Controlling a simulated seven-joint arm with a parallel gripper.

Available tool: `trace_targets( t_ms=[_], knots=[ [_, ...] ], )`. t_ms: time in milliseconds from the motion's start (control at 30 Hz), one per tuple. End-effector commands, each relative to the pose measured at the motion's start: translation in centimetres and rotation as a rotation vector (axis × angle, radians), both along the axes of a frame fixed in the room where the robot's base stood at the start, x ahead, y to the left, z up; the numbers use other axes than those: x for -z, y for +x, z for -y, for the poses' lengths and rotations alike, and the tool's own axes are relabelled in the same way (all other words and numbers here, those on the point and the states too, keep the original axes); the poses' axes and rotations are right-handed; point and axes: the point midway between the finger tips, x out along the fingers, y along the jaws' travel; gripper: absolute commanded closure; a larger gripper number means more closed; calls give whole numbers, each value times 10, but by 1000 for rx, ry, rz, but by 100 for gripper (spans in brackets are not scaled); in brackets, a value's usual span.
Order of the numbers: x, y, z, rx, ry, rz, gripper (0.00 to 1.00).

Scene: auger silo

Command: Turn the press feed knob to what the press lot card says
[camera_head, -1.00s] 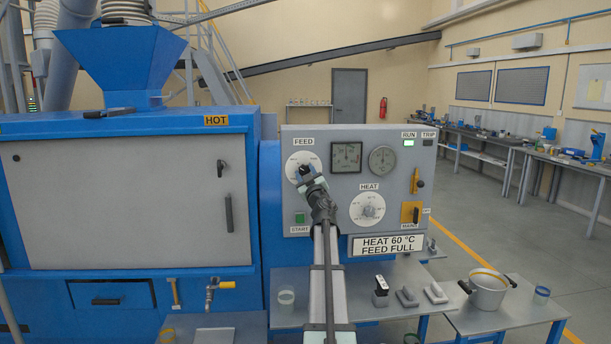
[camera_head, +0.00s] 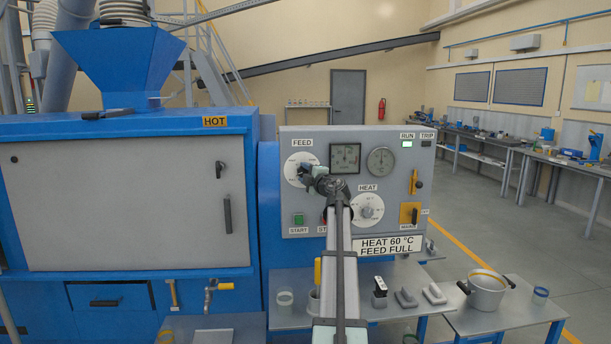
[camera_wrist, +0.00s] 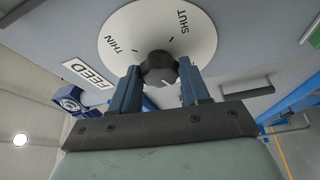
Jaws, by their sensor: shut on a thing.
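The control panel (camera_head: 350,225) carries a round white FEED dial (camera_head: 291,180) at its upper left. The black feed knob (camera_wrist: 158,66) is at the dial's centre. My gripper (camera_head: 304,172) is at this dial, and in the wrist view its two blue fingers (camera_wrist: 158,72) are shut on the knob from both sides. A white mark shows on the knob's lower right side in that view. THIN and SHUT are legible on the dial; the rest of its lettering is hidden by my fingers. The lot card (camera_head: 388,244) below the panel reads HEAT 60 °C, FEED FULL.
A green START button (camera_head: 298,219) is below. A table (camera_head: 400,282) holds small parts; a pot (camera_head: 487,290) stands to its right. The RUN lamp (camera_head: 407,144) is lit.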

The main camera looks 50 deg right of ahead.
Motion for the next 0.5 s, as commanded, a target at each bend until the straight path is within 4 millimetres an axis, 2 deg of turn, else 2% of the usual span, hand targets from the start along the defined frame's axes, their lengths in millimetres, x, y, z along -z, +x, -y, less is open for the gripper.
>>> trace_targets(
  t_ms=[500],
  knots=[
    [-3, 1, -1, -2, -269, -267, 85]
  ],
)
